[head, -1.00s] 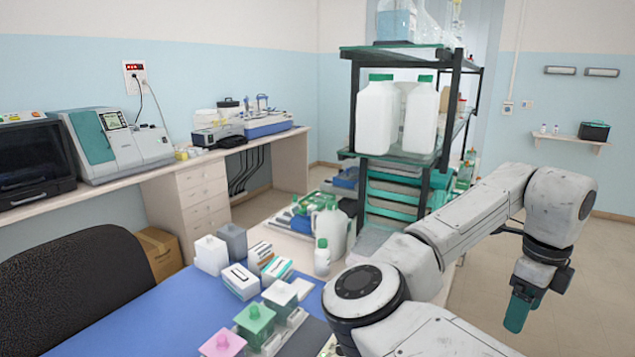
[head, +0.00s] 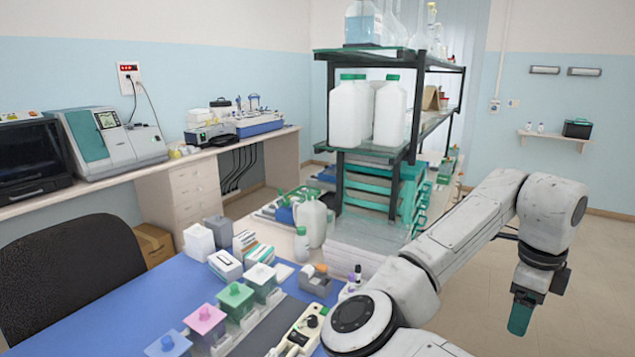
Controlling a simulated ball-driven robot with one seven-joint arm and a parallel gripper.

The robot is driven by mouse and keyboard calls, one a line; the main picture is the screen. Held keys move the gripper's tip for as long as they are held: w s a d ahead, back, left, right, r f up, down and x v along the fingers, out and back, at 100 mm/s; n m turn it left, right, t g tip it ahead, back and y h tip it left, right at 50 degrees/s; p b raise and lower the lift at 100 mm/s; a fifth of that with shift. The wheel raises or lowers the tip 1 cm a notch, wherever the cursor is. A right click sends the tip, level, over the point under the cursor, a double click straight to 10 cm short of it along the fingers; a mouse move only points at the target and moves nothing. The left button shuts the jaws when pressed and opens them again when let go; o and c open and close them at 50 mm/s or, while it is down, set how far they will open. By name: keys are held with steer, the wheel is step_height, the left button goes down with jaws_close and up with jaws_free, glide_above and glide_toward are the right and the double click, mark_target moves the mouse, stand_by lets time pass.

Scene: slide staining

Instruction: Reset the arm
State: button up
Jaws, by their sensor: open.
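My gripper (head: 521,312) hangs from the bent end of my arm at the right of the head view, fingers pointing down. It is over open floor, to the right of the bench and apart from it. I see the fingers nearly edge-on, with a green pad showing, and nothing shows held between them. My arm reaches from the lower middle up to the right and then bends down.
A blue bench mat (head: 110,315) carries staining jars, including a pink one (head: 205,318) and a green one (head: 236,295). A shelf rack (head: 425,62) with white jugs (head: 345,112) stands behind. A black chair (head: 75,262) is at left. Floor right is clear.

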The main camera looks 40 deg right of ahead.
steer(key=w+a+f+n+t+h, duration=0.15)
steer(key=a+f+n, duration=0.35)
steer(key=f+n, duration=0.5)
steer(key=w+a+f+n+t+h, duration=0.1)
steer(key=w+a+f+n+h, duration=0.15)
steer(key=a+f+n, duration=0.8)
steer(key=s+a+f+n+y, duration=0.2)
steer(key=s+a+f+n, duration=0.1)
steer(key=s+a+n, duration=0.2)
steer(key=s+a+f+n+g+y, duration=0.1)
steer(key=s+a+f+n+y, duration=0.2)
steer(key=a+n, duration=0.5)
steer(key=shift+s+a+f+n, duration=0.35)
steer(key=shift+s+a+f, duration=0.3)
steer(key=shift+s, duration=0.35)
